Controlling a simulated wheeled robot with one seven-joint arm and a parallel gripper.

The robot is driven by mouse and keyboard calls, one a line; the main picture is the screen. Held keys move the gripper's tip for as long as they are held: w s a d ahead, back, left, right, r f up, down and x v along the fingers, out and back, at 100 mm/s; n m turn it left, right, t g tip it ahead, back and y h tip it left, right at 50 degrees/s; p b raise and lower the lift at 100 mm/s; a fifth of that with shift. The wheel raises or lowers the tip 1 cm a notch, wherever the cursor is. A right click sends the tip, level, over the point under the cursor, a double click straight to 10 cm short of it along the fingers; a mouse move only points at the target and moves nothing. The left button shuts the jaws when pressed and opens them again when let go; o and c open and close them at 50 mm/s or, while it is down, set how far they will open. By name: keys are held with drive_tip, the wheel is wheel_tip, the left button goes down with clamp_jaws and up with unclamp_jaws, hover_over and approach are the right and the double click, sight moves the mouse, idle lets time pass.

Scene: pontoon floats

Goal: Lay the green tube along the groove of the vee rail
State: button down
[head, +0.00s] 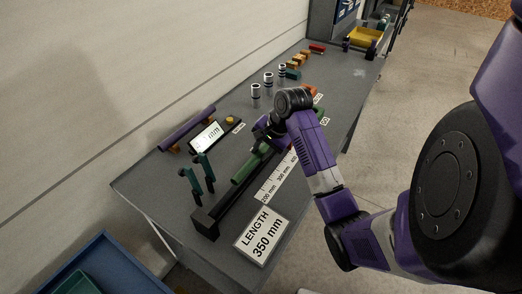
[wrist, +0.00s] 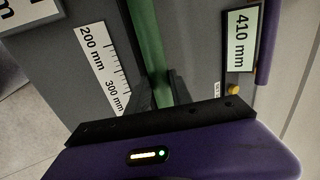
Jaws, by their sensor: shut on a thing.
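The green tube (head: 243,174) runs along the line of the dark vee rail (head: 222,207) in the head view, its near end short of the rail's near end block. My gripper (head: 266,139) is shut on the tube, partly hidden by my own wrist. In the wrist view the green tube (wrist: 148,45) passes between my two fingers (wrist: 161,92). I cannot tell whether the tube rests in the groove or hangs just above it. The rail's far part is hidden by my arm.
A printed scale (head: 278,180) and a "LENGTH 350 mm" sign (head: 262,236) lie right of the rail. Two green upright levers (head: 203,168) stand to its left. A display (head: 208,135) reading 410 mm and a purple tube (head: 187,130) are behind. Several silver cylinders (head: 268,83) stand farther back.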

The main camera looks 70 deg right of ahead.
drive_tip(key=shift+f+b, duration=0.45)
drive_tip(key=shift+f, duration=0.9)
drive_tip(key=c, duration=1.1)
unclamp_jaws()
drive_tip(key=shift+o, duration=0.2)
drive_tip(key=v, duration=0.7)
drive_tip(key=shift+r+b, duration=0.35)
drive_tip(key=shift+r, duration=0.05)
drive_tip(key=shift+s, duration=0.15)
